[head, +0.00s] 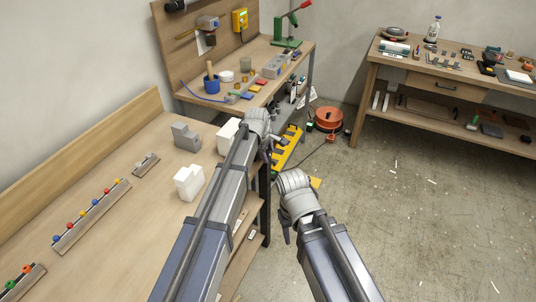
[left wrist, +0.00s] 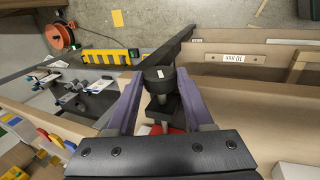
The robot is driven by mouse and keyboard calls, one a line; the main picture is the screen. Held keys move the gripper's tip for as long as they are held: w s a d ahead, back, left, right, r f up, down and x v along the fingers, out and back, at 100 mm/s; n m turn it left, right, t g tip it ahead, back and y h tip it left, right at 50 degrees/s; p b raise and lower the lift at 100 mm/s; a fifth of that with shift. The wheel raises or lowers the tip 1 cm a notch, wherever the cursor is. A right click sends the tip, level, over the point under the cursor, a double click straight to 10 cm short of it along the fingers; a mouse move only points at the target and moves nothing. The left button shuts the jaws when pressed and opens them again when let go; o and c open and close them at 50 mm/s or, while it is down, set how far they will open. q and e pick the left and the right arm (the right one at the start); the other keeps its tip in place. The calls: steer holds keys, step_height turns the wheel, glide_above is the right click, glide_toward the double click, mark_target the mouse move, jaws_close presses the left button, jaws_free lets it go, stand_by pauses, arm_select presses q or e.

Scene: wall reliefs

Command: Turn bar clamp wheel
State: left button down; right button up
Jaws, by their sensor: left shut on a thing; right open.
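The clamp wheel (left wrist: 159,74) is a short black cylinder with a small white mark on its side. It shows in the left wrist view, between the two purple-grey fingers of my left gripper (left wrist: 160,84), which is shut on it. Below it are a dark block, a metal shaft and a bit of red (left wrist: 172,130); the rest of the clamp is hidden by the gripper. In the head view my left gripper (head: 270,150) is at the front right corner of the near bench, and the wheel cannot be made out. My right gripper (head: 287,232) is lower, open, over the floor beside the bench.
The near bench (head: 120,190) holds white blocks (head: 189,182), a grey block (head: 186,136) and rails with coloured knobs (head: 92,215). The floor (head: 420,220) to the right is mostly clear.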

arm_select(q)
steer(key=shift+s+a+f+t+h+b, duration=0.1)
steer(key=shift+s+f+t+h+b, duration=0.15)
steer(key=shift+t+b, duration=0.25)
steer(key=shift+s+f+t+h+b, duration=0.1)
steer(key=shift+t+h+b, duration=0.25)
steer(key=shift+t+b, duration=0.15)
steer(key=shift+r+t+b, duration=0.15)
steer(key=shift+t+b, duration=0.15)
steer(key=shift+w, duration=0.1)
steer(key=shift+c, duration=1.4)
jaws_free()
steer(key=shift+r, duration=0.15)
steer(key=p+v, duration=0.6)
steer(key=v, duration=0.1)
steer(key=shift+s+a+r, duration=0.15)
steer(key=shift+s, duration=0.15)
